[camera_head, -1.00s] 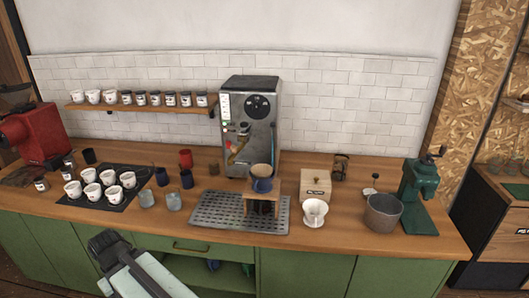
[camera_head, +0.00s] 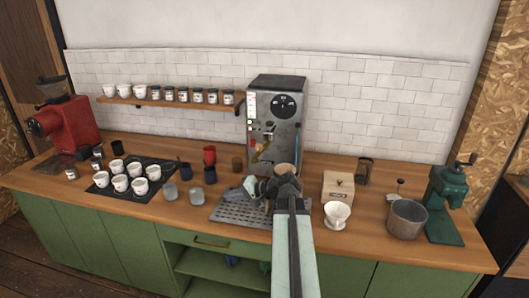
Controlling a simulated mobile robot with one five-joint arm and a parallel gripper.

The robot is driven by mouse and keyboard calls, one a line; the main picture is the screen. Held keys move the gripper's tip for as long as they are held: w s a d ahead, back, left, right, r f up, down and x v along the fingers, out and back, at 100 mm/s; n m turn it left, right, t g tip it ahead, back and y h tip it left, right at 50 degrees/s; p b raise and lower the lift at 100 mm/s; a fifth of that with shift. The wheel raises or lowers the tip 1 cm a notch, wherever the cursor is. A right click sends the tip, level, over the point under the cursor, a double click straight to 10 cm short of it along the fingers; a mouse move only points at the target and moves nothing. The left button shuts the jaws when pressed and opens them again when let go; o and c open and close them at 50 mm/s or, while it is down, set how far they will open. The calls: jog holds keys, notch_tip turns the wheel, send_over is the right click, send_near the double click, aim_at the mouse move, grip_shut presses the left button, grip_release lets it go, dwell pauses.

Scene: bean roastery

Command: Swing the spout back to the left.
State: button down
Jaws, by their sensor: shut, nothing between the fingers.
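The steel hot water machine (camera_head: 275,105) stands at the back of the counter against the tiles. A thin brass-coloured spout (camera_head: 262,151) hangs on its front, slanting down toward the lower left; its exact swing angle is hard to tell. My gripper (camera_head: 250,184) is shut and empty, pointing left in front of the machine and over the drip tray (camera_head: 240,215), apart from the spout in the picture. A dripper (camera_head: 285,170) shows just behind my wrist. My arm hides most of the dripper's stand and part of the tray.
White cups (camera_head: 120,183) on a dark mat, glasses (camera_head: 170,191) and dark cups stand to the left. A wooden box (camera_head: 338,186), a white dripper (camera_head: 337,214), a grey bin (camera_head: 407,219) and a green grinder (camera_head: 449,190) stand to the right. A cup shelf (camera_head: 170,104) is above left.

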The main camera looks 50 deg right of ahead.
jog(key=s+d+r+m+t+h, duration=0.2)
jog(key=s+d+r, duration=0.1)
jog(key=d, duration=0.4)
jog(key=s+d+r+m+t+h, duration=0.1)
jog(key=s+d+r+m+t, duration=0.15)
jog(key=d, duration=0.45)
jog(key=m+t+h, duration=0.1)
jog(key=m+h, duration=0.1)
jog(key=h, duration=0.1)
send_near(261, 148)
jog(key=w, duration=0.6)
jog(key=shift+w+d+f+b, duration=0.15)
jog(key=shift+w+d+b, duration=0.15)
jog(key=shift+d, duration=0.05)
